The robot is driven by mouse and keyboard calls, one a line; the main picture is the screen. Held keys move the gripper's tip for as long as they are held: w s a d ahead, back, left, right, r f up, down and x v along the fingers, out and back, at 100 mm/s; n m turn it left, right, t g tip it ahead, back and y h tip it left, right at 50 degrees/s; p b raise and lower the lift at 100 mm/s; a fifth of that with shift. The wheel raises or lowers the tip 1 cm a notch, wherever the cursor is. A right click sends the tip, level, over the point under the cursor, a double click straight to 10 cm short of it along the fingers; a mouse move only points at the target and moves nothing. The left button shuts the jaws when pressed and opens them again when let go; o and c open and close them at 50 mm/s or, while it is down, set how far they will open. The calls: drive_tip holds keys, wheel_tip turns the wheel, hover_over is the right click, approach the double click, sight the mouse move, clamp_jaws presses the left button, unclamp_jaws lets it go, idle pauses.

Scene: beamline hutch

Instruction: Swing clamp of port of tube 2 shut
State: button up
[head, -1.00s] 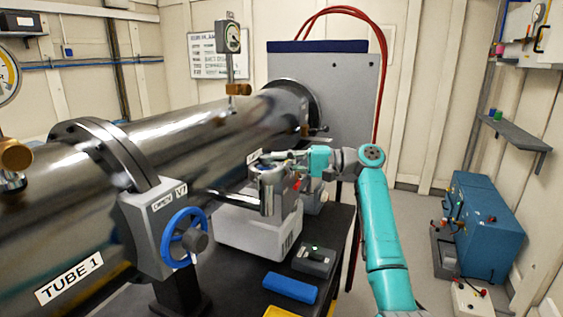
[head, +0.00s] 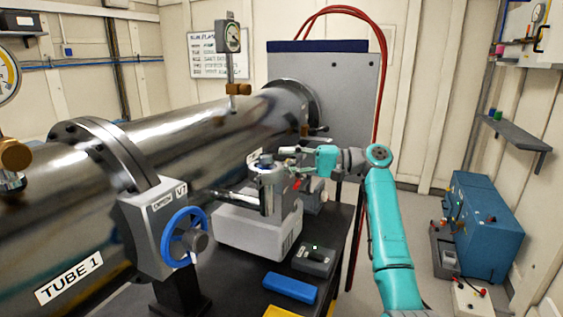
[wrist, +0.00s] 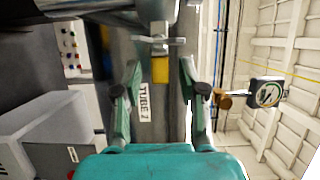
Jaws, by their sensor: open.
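Tube 2 shows in the wrist view as a dark steel surface with a white label reading TUBE 2 (wrist: 145,115). A round metal port (wrist: 105,8) fills the top of that view. Below it is a silver crossbar (wrist: 174,41) with a yellow tab (wrist: 160,69), apparently the clamp; I cannot tell how far it is swung. My gripper (wrist: 160,66) is open, its fingers either side of the tab's line, with no clear contact. In the head view my gripper (head: 289,150) is beside the long steel tube (head: 200,135), where the clamp is too small to make out.
A grey pump-like unit (head: 243,232) with a steel cylinder stands below my gripper on the black bench. A dark box (head: 314,262) and blue block (head: 290,287) lie nearer. A gauge (wrist: 267,93) is right in the wrist view.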

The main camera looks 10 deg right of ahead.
drive_tip(key=v, duration=1)
